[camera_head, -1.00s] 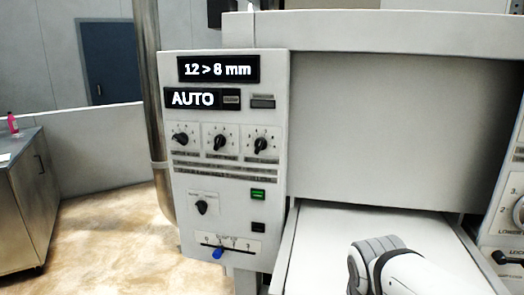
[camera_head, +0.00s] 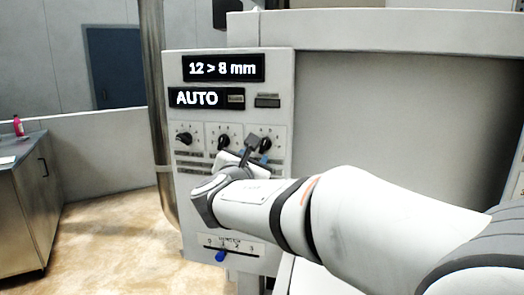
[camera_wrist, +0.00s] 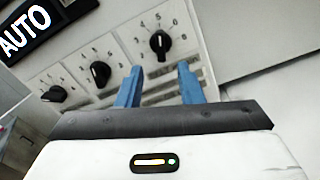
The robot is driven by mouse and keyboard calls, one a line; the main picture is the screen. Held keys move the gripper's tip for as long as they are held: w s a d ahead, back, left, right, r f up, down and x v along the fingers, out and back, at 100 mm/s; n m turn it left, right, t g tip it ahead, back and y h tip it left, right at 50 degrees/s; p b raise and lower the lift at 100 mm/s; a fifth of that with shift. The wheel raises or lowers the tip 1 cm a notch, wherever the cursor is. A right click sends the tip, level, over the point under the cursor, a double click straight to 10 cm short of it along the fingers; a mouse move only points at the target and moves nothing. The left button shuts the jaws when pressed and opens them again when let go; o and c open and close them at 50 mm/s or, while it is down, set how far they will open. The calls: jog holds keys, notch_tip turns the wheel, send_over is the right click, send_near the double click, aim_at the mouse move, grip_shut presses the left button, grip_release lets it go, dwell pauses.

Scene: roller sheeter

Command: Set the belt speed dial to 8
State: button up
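The control panel (camera_head: 182,225) carries a row of three black dials: a left dial (camera_head: 184,138), a middle dial (camera_head: 223,142) and a right dial (camera_head: 265,144). In the wrist view the left dial (camera_wrist: 54,94), middle dial (camera_wrist: 101,74) and right dial (camera_wrist: 160,42) run diagonally. Their labels are too small to read, so I cannot tell which is belt speed. My gripper (camera_wrist: 158,78) has its two blue fingers apart with nothing between them. The fingertips are just below the right dial in the wrist view. In the head view my gripper (camera_head: 252,150) is in front of the panel's right dials.
Displays read "12 > 8 mm" (camera_head: 223,68) and "AUTO" (camera_head: 196,98). A slider with a blue knob (camera_head: 220,256) is low on the panel. My arm hides the lower-middle controls. A steel cabinet (camera_head: 25,215) stands far left; the floor between is clear.

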aim_at(263, 147)
jog(key=w, duration=0.2)
jog(key=w+d, duration=0.1)
jog(key=w, duration=0.1)
jog(key=w+p, duration=0.1)
jog(key=w, duration=0.2)
jog(key=shift+w+d, duration=0.1)
jog(key=shift+d, duration=0.2)
grip_shut()
